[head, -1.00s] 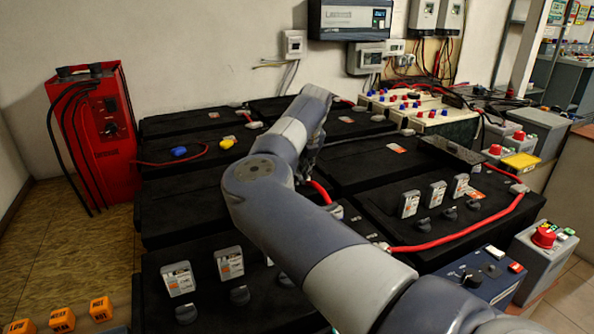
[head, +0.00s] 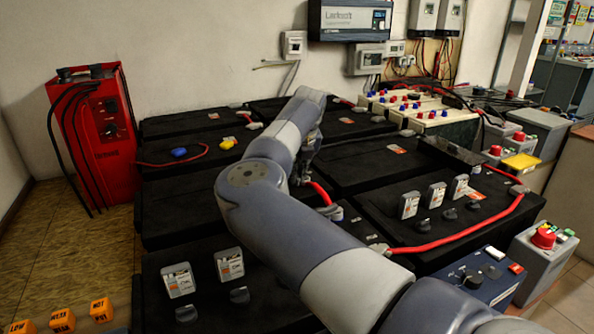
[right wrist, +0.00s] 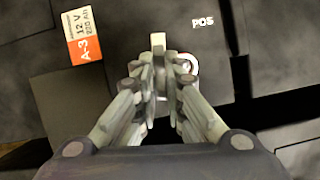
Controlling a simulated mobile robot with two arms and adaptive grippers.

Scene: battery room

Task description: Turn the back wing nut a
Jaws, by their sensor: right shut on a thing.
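The back wing nut (right wrist: 158,41) shows in the right wrist view as a pale grey piece, upright between my fingertips. My right gripper (right wrist: 160,75) is shut on it, above a black battery marked A-3 (right wrist: 215,60). A round end with a red and white ring (right wrist: 186,64) sits just right of the fingers. In the head view my right gripper (head: 306,165) is small and partly behind my own arm, over the middle of the battery bank; the wing nut is hidden there. My left gripper is not in view.
Black batteries (head: 190,205) fill the middle. A red cable (head: 320,193) lies beside my right gripper, and another (head: 450,243) runs along the right front. A red charger (head: 105,150) stands at left. A blue box (head: 475,280) stands at front right.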

